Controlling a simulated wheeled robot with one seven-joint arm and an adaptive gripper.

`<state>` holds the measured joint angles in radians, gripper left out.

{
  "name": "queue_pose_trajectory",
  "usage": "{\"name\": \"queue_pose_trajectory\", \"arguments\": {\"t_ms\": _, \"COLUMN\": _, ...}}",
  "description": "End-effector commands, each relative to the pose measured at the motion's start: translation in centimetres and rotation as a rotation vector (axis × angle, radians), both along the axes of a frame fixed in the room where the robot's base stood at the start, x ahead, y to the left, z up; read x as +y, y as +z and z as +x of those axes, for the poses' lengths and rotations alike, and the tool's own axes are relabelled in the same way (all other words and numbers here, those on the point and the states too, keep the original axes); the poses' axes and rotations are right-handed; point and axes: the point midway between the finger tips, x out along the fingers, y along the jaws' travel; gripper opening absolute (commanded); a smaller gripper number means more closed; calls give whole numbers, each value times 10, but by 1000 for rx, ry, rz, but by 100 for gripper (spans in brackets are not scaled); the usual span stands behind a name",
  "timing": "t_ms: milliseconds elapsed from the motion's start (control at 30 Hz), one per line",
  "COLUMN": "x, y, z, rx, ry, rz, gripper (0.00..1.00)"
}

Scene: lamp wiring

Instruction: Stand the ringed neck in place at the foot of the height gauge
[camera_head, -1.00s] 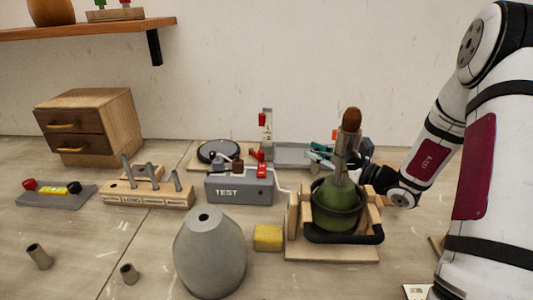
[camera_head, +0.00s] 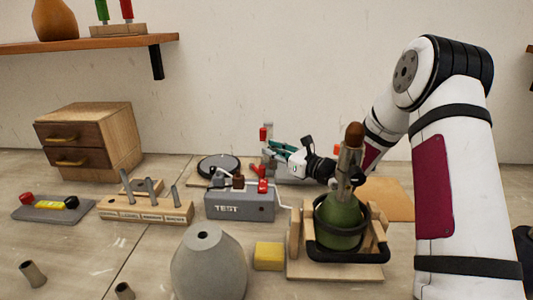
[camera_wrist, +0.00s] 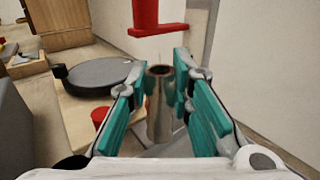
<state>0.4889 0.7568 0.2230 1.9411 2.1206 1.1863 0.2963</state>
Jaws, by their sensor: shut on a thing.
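My gripper (camera_head: 280,149) has teal fingers and is at the height gauge at the back of the table. In the wrist view my gripper (camera_wrist: 158,88) is shut on a metal tube, the neck (camera_wrist: 159,108), which stands roughly upright with its dark open top showing. Its ring and lower end cannot be made out. The height gauge (camera_head: 268,128) is a grey post with a red slider; in the wrist view the gauge's red slider arm (camera_wrist: 155,29) is just beyond and above the neck's top. Whether the neck touches the base is hidden.
A green bottle (camera_head: 340,222) with a tall neck stands in a wooden cradle in front of my arm. The grey test box (camera_head: 240,206), a round dark disc (camera_head: 218,165), a grey cone (camera_head: 208,265) and a yellow block (camera_head: 269,256) are nearby.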

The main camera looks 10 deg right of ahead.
Motion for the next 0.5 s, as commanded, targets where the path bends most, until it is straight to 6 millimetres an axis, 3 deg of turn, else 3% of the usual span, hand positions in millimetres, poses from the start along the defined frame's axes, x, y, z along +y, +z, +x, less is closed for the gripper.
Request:
{"name": "queue_pose_trajectory", "arguments": {"t_ms": 167, "x": 18, "y": 0, "z": 25, "rx": -2, "ry": 3, "rz": 0, "gripper": 0}}
{"name": "queue_pose_trajectory", "arguments": {"t_ms": 267, "x": 15, "y": -14, "z": 22, "rx": 2, "ry": 0, "rz": 1, "gripper": 0}}
{"name": "queue_pose_trajectory", "arguments": {"t_ms": 500, "x": 16, "y": -14, "z": 22, "rx": -1, "ry": 1, "rz": 0, "gripper": 0}}
